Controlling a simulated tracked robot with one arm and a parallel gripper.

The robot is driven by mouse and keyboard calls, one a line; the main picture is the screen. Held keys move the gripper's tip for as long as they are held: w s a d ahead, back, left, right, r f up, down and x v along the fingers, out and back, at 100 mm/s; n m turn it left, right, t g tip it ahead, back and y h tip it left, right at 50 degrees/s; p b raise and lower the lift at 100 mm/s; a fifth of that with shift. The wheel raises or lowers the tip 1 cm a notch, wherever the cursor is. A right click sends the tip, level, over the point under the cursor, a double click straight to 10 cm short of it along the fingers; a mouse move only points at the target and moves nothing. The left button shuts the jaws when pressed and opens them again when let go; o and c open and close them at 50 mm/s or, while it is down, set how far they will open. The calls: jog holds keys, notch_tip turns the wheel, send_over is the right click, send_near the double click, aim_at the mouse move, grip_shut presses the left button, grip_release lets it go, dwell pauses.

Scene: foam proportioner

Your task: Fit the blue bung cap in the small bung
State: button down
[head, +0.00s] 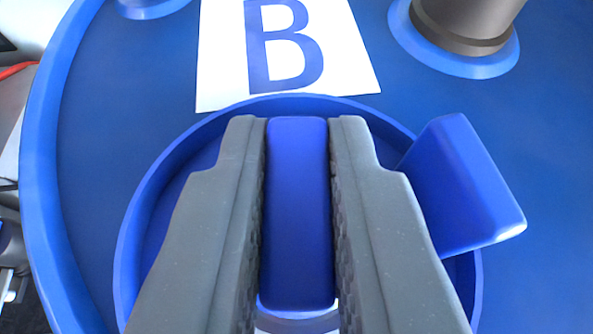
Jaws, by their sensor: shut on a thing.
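My gripper (297,135) is in the middle of the head view, its two grey fingers closed on the sides of an upright blue bar, which looks like the grip of the blue bung cap (298,215). A second blue lug (462,185) sticks out to the right of the right finger; it looks like part of the same cap. Below the fingers is a round blue rim (150,205), which looks like the bung. The fingers hide most of its inside, so I cannot tell whether the cap is seated in it or above it.
The rim is on a broad blue drum top (560,140) with a raised edge (45,170) at left. A white label with a blue B (285,50) lies beyond the rim. A dark grey cylindrical fitting on a blue collar (465,25) stands at upper right.

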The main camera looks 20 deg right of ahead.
jog(key=shift+f+b, duration=0.3)
jog(key=shift+f, duration=0.2)
dwell(0.7)
jog(key=c, duration=1.7)
grip_release()
jog(key=shift+s, duration=0.15)
jog(key=shift+p+v, duration=0.7)
jog(key=shift+v, duration=4.7)
jog(key=shift+r, duration=0.15)
jog(key=s+a+r+n+t+y, duration=0.1)
jog(key=a+r, duration=0.4)
jog(key=r, duration=0.6)
jog(key=s+a+r+n+t+y, duration=0.15)
jog(key=a+r, duration=0.35)
jog(key=r, duration=0.5)
jog(key=s+a+r, duration=0.3)
jog(key=s+r, duration=0.2)
jog(key=r, duration=0.3)
jog(key=s+a+r+y, duration=0.1)
jog(key=s+a+r, duration=0.3)
jog(key=r, duration=0.4)
jog(key=shift+s+n, duration=0.35)
